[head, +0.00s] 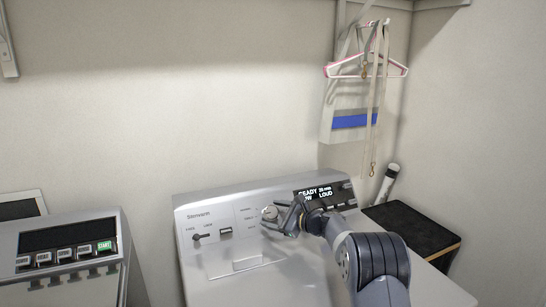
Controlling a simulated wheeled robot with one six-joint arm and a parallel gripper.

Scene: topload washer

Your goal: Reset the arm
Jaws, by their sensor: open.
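My arm reaches in from the lower right of the head view over the topload washer (205,278). My gripper (268,220) is at the washer's sloped control panel, with its fingers apart around or just in front of a round silver knob (269,213). Whether the fingers touch the knob cannot be told.
Another appliance (68,252) with a row of buttons stands at the lower left. Hangers (366,72) and a strap hang from a shelf bracket at the upper right. A dark-topped box (412,228) and a white tube (387,184) stand right of the washer. Space above the panel is clear.

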